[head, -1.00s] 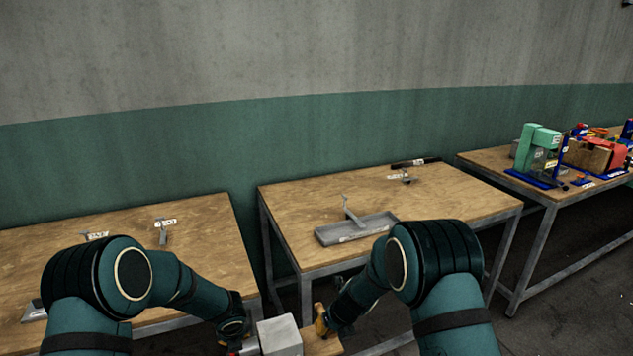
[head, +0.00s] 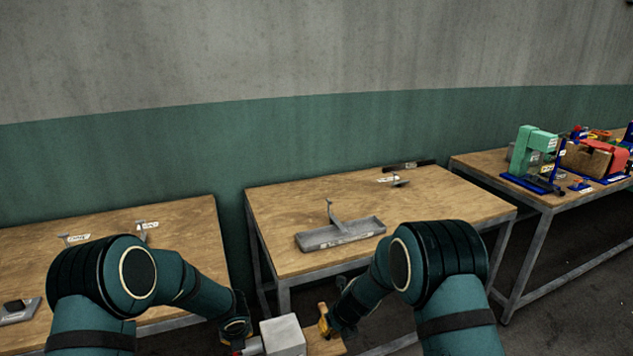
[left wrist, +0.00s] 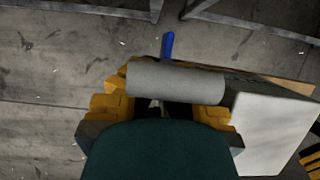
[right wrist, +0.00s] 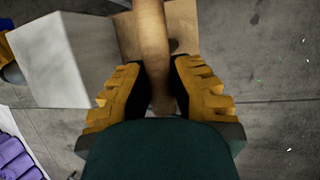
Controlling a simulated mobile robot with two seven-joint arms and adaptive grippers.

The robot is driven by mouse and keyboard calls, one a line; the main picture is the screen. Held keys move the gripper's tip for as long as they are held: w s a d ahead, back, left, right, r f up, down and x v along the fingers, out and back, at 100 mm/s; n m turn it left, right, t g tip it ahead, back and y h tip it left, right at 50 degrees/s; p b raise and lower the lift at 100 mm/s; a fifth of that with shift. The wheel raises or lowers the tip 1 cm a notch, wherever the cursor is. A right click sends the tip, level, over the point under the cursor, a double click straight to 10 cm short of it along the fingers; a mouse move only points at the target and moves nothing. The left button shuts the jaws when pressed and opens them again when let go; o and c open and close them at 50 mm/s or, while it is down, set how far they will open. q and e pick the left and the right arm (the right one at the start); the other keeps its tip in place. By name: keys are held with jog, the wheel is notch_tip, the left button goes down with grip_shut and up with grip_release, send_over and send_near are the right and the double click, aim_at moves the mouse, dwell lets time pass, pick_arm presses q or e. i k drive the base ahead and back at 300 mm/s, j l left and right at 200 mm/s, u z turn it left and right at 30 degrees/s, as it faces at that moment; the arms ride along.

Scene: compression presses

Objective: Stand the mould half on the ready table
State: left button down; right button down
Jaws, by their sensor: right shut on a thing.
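A pale grey block (head: 283,335) sits between my two grippers at the bottom of the head view, against a wooden piece (head: 325,344); I cannot tell which part is the mould half. My right gripper (right wrist: 160,85) is shut on a wooden handle (right wrist: 151,35) beside the grey block (right wrist: 62,62). My left gripper (left wrist: 162,108) has its fingers apart at a grey cylinder (left wrist: 175,82) beside the block (left wrist: 268,128); whether it grips is unclear. Tables stand ahead; their labels are too small to read, so I cannot tell which is the ready table.
The middle table (head: 440,212) holds a grey tray (head: 310,242) with an upright handle-like part and small labelled items at its back. The left table (head: 190,240) has small labels and a dark item. The right table (head: 500,165) carries a green press (head: 530,150) and clutter.

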aim_at(369, 212)
jog(key=i+l, duration=0.1)
jog(key=l, duration=0.35)
jog(key=i+l, duration=0.15)
jog(key=l, duration=0.3)
jog(key=i+l, duration=0.1)
jog(key=l, duration=0.35)
jog(key=i+l, duration=0.1)
jog(key=l, duration=0.4)
jog(key=i+l, duration=0.15)
jog(key=l, duration=0.3)
jog(key=i+l, duration=0.1)
jog(key=l, duration=0.2)
jog(key=i+l, duration=0.1)
jog(key=l, duration=0.2)
jog(key=i+l, duration=0.1)
jog(key=l, duration=0.2)
jog(key=i, duration=0.15)
